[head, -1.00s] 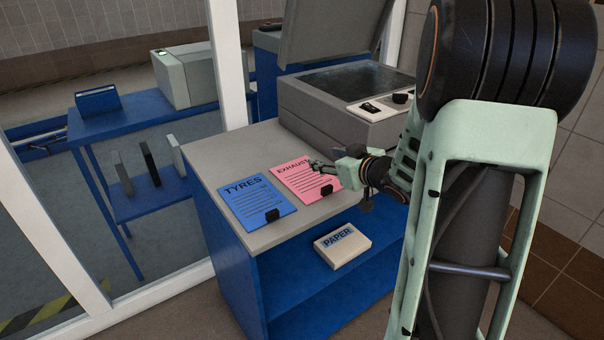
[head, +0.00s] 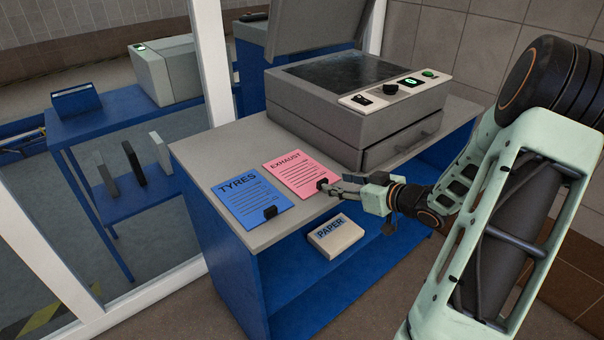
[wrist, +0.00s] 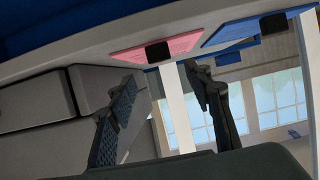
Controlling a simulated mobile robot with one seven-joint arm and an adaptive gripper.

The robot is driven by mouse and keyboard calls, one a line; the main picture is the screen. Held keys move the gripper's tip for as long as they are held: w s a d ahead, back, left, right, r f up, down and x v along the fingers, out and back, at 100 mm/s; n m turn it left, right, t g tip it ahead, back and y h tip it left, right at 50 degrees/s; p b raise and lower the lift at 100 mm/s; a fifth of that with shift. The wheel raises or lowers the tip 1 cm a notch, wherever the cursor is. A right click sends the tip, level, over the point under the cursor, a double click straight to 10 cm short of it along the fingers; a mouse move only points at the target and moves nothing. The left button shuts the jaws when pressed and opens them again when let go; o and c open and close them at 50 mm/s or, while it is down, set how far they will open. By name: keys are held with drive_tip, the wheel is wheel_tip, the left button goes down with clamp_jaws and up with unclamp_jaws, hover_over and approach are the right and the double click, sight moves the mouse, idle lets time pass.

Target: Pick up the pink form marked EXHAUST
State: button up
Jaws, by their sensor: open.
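The pink form (head: 295,173) marked EXHAUST lies flat on the grey counter top, with a small black clip (head: 322,184) at its front edge. My gripper (head: 334,188) is at the counter's front edge, right by that clip; its fingers point left toward it. In the wrist view my gripper (wrist: 165,95) has its two fingers spread with nothing between them. The pink form (wrist: 165,47) shows there beyond the fingertips, apart from them, with its black clip (wrist: 158,52) near the middle.
A blue form (head: 245,196) marked TYRES with its own clip lies left of the pink one. A grey copier (head: 345,120) with raised lid stands behind. A PAPER pack (head: 334,240) sits on the blue shelf below. A glazed partition with a white post (head: 208,70) stands left.

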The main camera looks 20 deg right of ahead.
drive_tip(key=x, duration=0.6)
drive_tip(key=shift+w+a+f, duration=0.1)
drive_tip(key=shift+w+f, duration=0.05)
drive_tip(key=shift+f, duration=0.25)
drive_tip(key=c, duration=1.2)
